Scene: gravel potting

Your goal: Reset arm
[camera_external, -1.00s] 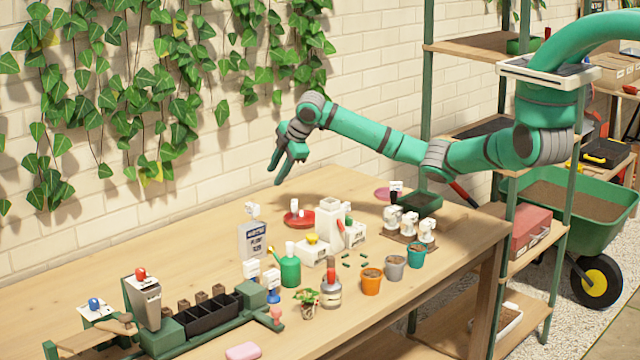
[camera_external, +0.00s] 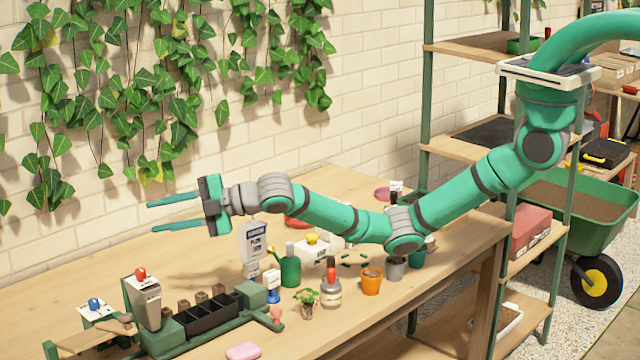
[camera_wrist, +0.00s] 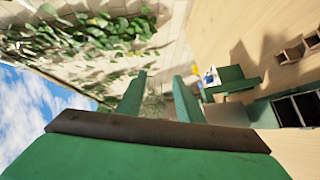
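My gripper (camera_external: 172,212) is at the left end of my green arm in the external view, raised above the back of the wooden table (camera_external: 330,185). Its two green fingers point left and are spread apart, with nothing between them. In the wrist view the fingers of my gripper (camera_wrist: 160,95) also stand apart and empty, facing the brick wall and ivy. My forearm passes over the table and hides part of the items behind it.
Ivy (camera_external: 165,85) hangs on the wall above my gripper. A shelf rack (camera_external: 425,100) stands at right.

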